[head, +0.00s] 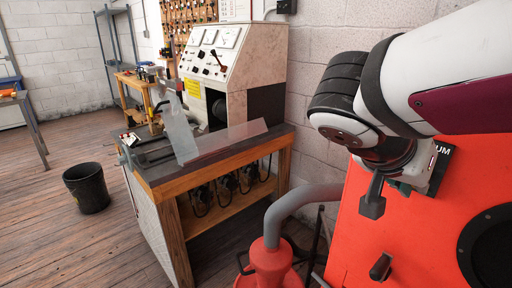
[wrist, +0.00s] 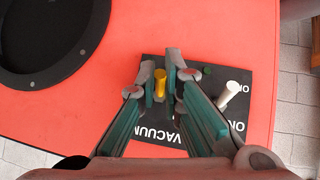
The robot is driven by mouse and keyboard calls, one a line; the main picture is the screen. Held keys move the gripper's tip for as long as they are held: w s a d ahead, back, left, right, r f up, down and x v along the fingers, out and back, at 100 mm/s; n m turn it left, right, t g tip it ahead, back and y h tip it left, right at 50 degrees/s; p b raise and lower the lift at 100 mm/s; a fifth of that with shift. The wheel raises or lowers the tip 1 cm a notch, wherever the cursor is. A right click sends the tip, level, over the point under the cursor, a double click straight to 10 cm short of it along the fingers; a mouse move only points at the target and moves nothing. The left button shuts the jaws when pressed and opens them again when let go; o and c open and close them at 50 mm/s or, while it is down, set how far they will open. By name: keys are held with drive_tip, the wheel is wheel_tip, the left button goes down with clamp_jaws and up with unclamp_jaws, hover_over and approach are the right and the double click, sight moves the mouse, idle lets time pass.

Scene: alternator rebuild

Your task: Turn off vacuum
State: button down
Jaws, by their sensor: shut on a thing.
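The vacuum switch panel (wrist: 165,132) is a black plate marked VACUUM and ON, fixed to a red cabinet (wrist: 60,115). A yellow switch lever (wrist: 160,82) stands on the plate between the fingertips of my gripper (wrist: 164,76). The gripper is shut on this lever in the wrist view. A white lever (wrist: 228,90) stands to the right, clear of the fingers, beside the ON lettering. A small green spot (wrist: 207,70) lies between the two levers. In the head view my wrist hides most of the plate (head: 442,155).
A round black opening (head: 495,250) is in the red cabinet. A grey hose (head: 300,197) runs to a red funnel-shaped part (head: 268,265) left of it. A workbench (head: 230,150) with a control console (head: 225,60) stands further left. A black bucket (head: 86,187) stands on open floor.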

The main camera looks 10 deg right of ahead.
drive_tip(key=c, duration=1.7)
unclamp_jaws()
drive_tip(key=v, duration=1.2)
drive_tip(key=s+f+n+y+p, duration=0.1)
drive_tip(key=s+f+n+y, duration=0.1)
drive_tip(key=f+n+y, duration=0.1)
drive_tip(key=s+a+f+n+y+p, duration=0.1)
drive_tip(key=s+f+n+y, duration=0.1)
drive_tip(key=f+n+y, duration=0.1)
drive_tip(key=s+a+f+n+y+p, duration=0.1)
drive_tip(key=s+f+n+y, duration=0.1)
drive_tip(key=f+n+y, duration=0.1)
drive_tip(key=shift+s+f+n+t, duration=0.2)
drive_tip(key=shift+f+n, duration=0.2)
drive_tip(key=shift+n, duration=0.2)
drive_tip(key=shift+s+f+n+t, duration=0.2)
drive_tip(key=shift+f+n, duration=0.2)
drive_tip(key=shift+n, duration=0.2)
